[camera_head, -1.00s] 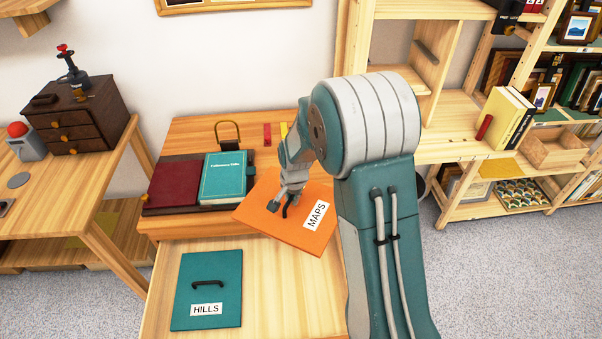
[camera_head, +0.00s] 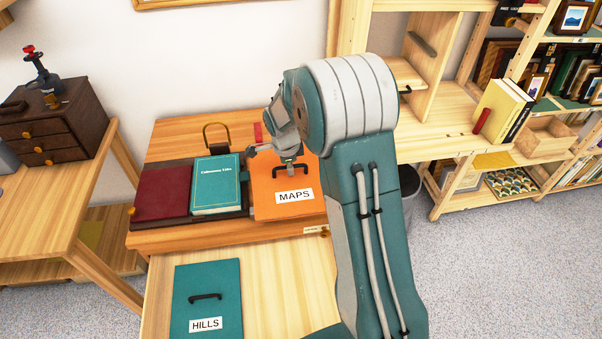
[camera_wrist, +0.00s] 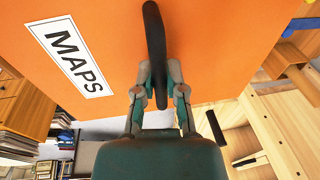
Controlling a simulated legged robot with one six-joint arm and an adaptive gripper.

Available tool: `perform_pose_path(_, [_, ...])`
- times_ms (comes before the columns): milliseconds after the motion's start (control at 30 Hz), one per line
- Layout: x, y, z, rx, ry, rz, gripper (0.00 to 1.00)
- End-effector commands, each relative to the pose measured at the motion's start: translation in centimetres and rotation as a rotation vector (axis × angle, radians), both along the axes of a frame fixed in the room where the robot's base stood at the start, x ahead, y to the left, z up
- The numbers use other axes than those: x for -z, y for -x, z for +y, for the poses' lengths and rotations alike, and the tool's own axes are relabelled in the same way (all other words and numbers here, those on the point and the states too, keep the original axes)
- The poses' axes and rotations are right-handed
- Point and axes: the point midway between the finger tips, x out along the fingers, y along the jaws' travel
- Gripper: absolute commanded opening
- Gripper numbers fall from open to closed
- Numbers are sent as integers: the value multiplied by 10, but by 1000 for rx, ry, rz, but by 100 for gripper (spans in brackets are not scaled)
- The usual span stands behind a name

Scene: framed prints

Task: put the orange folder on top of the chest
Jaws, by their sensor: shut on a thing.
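The orange folder (camera_head: 285,206), labelled MAPS, lies level over the right part of the chest's wooden top (camera_head: 170,138), right of the teal book. I cannot tell whether it touches the top. My gripper (camera_head: 284,160) is at the folder's black handle (camera_head: 292,168). In the wrist view, my gripper (camera_wrist: 158,88) is shut on that handle (camera_wrist: 155,45), with the orange folder (camera_wrist: 215,45) filling the upper part. My arm hides the chest's right end and the folder's right edge.
A red book (camera_head: 163,193) and a teal book (camera_head: 217,184) lie on the chest's left half. A dark drawer box (camera_head: 55,128) stands left; shelves (camera_head: 450,140) stand right.

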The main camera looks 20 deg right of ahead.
Motion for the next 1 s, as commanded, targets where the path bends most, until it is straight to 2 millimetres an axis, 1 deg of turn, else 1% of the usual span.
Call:
perform_pose_path(33, [6,-8,-11,5,-2,0,0])
perform_pose_path(200, [21,-32,-37,3,-2,-2,0])
perform_pose_path(267, [27,-41,-45,3,-1,-2,0])
perform_pose_path(400, [53,-53,-57,0,0,1,0])
perform_pose_path(500, [66,-62,-66,0,1,-1,0])
perform_pose_path(767, [83,-72,-77,-1,1,-3,0])
perform_pose_path(900, [105,-71,-77,-2,-1,1,0])
perform_pose_path(1000, [113,-72,-77,-1,0,-2,0])
